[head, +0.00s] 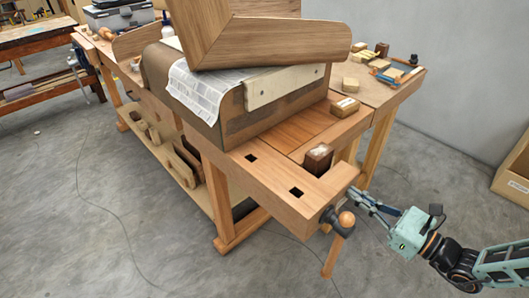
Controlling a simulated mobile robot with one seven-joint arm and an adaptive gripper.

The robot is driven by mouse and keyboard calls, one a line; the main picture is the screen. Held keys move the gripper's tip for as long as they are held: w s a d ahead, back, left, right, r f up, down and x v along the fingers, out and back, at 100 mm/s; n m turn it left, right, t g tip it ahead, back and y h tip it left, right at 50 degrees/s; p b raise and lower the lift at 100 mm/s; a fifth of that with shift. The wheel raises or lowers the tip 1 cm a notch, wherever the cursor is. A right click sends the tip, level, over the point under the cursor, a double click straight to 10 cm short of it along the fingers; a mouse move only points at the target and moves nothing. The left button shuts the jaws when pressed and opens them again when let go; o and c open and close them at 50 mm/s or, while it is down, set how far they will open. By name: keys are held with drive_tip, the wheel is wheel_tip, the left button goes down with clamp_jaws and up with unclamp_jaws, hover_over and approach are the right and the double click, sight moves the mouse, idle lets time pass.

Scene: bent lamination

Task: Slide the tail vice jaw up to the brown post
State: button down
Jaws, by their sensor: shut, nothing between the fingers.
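The tail vice jaw appears to be the thick wooden piece (270,178) with two dark square holes at the bench's near end. A dark screw fitting (333,216), a wooden ball (346,219) and a hanging wooden bar (333,256) are at its right end. A brown block (318,158), perhaps the brown post, stands upright by the jaw's back edge; I cannot tell whether they touch. Another brown block (345,107) stands farther back. My gripper (357,198) is shut and empty, with its fingertips beside the jaw's right end. Contact is unclear.
A large bent wooden lamination (265,42) sits over a form (225,110) on the bench. Small blocks and a blue-handled tool (388,75) lie behind. A cardboard box (514,170) is at the right edge. The grey floor right of the bench is largely clear.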

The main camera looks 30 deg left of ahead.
drive_tip(key=shift+x, duration=1.15)
drive_tip(key=shift+a+r, duration=0.1)
drive_tip(key=shift+r, duration=0.15)
drive_tip(key=p+v, duration=0.1)
drive_tip(key=v, duration=0.5)
drive_tip(key=shift+f, duration=0.25)
